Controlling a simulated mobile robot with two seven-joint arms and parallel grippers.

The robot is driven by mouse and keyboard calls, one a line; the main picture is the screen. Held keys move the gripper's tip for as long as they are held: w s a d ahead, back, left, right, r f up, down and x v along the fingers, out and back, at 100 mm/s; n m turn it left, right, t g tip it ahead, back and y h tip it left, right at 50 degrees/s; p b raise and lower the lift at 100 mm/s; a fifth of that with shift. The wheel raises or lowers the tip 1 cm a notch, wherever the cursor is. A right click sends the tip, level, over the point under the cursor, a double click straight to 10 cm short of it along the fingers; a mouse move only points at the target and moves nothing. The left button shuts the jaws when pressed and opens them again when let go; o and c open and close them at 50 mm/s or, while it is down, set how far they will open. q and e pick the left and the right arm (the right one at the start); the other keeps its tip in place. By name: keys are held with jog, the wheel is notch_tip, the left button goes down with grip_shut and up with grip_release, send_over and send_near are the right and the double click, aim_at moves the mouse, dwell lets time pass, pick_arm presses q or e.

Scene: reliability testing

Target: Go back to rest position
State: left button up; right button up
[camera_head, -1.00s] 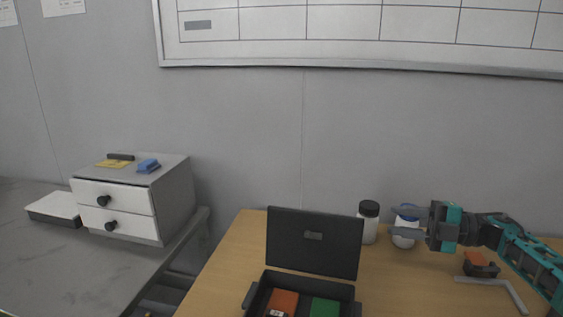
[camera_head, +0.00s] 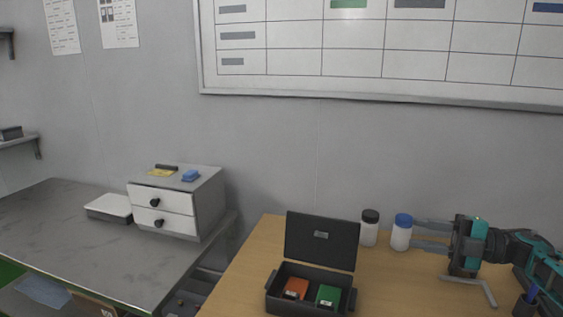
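My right gripper (camera_head: 432,235) is at the right of the view above the wooden table (camera_head: 240,283), with its fingers pointing left. Its two fingers are apart and nothing shows between them. The fingertips are just right of a white bottle with a blue cap (camera_head: 401,238); whether they touch it I cannot tell. My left gripper is out of view.
An open black case (camera_head: 319,243) holds an orange block (camera_head: 296,287) and a green block (camera_head: 327,295). A black-capped bottle (camera_head: 369,233) stands behind it. A grey L-shaped tool (camera_head: 484,290) lies below my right gripper. A drawer box (camera_head: 207,207) stands on the grey bench (camera_head: 60,233).

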jog(key=w+a+f+m+t+h, duration=0.2)
jog(key=a+f+m+t, duration=0.3)
jog(key=a+m+t, duration=0.3)
jog(key=s+a+f+m+t+h, duration=0.3)
jog(key=s+f+m+h, duration=0.15)
jog(key=m+h, duration=0.45)
jog(key=s+d+f+m+g+h, duration=0.1)
jog(key=s+f+m+g+h, duration=0.3)
jog(key=s, duration=0.7)
jog(key=s+d+f+m+g, duration=0.1)
jog(key=s+f+m+g, duration=0.3)
jog(key=s, duration=0.6)
jog(key=s+f+m+g+h, duration=0.2)
jog(key=s+g, duration=0.4)
jog(key=s, duration=0.5)
pick_arm(q)
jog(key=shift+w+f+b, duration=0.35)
jog(key=shift+b, duration=0.05)
pick_arm(e)
jog(key=w+a+f+t+y, duration=0.2)
jog(key=w+f+t, duration=0.5)
jog(key=w+f, duration=0.1)
jog(key=shift+a+f+n+t, duration=0.3)
jog(key=shift+f+n, duration=0.1)
jog(key=shift+f, duration=0.35)
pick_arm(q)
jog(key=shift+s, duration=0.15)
